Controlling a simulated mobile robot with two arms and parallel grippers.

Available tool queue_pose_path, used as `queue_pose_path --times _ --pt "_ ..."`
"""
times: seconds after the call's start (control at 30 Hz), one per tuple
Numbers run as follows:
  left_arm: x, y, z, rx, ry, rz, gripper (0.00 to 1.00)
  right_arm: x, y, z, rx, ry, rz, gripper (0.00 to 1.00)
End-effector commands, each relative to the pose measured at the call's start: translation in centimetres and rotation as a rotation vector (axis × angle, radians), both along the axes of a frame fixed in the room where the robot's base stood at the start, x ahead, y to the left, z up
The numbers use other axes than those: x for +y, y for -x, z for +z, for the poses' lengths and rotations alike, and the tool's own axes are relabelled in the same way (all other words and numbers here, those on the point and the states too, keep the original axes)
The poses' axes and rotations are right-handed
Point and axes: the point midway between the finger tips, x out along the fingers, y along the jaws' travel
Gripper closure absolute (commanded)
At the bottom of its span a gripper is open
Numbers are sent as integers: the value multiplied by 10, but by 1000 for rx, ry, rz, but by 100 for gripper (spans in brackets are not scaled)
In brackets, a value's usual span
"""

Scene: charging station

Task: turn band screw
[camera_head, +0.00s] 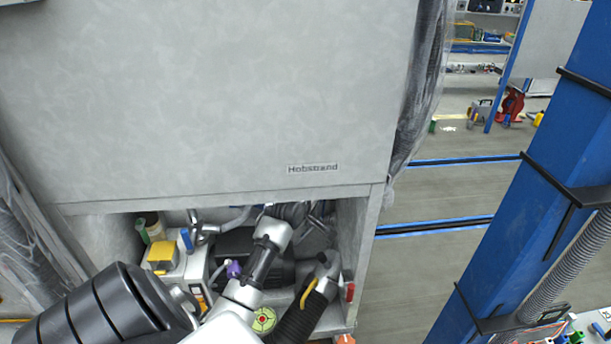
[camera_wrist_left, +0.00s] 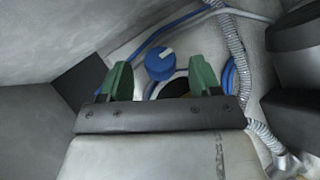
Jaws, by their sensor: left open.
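In the left wrist view, a blue round knob (camera_wrist_left: 159,64) with a white mark on its face shows between and beyond the fingers of my left gripper (camera_wrist_left: 161,77). I take the knob to be the band screw, but cannot be sure. The two green fingers are apart, with nothing held between them. A gap seems to lie between them and the knob. In the head view my left arm reaches into the low opening of the grey cabinet (camera_head: 220,90). Its gripper cannot be made out clearly there, and neither can the knob. My right gripper is in neither view.
The opening holds a yellow-topped item (camera_head: 161,254), a black ribbed hose (camera_head: 300,318) and other parts close to my arm. Blue tubing (camera_wrist_left: 190,17) and a grey corrugated conduit (camera_wrist_left: 238,50) run near the knob.

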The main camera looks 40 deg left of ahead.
Motion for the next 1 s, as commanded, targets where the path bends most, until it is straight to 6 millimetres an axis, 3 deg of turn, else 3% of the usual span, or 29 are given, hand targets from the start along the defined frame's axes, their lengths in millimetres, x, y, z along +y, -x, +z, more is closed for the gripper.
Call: queue_pose_path --times 0.2,0.4,1.0 --pt "-9 28 15 0 0 0 37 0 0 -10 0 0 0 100" --pt "-14 43 26 1 1 -1 37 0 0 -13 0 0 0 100" --pt "-15 46 28 2 2 0 37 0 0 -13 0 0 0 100"
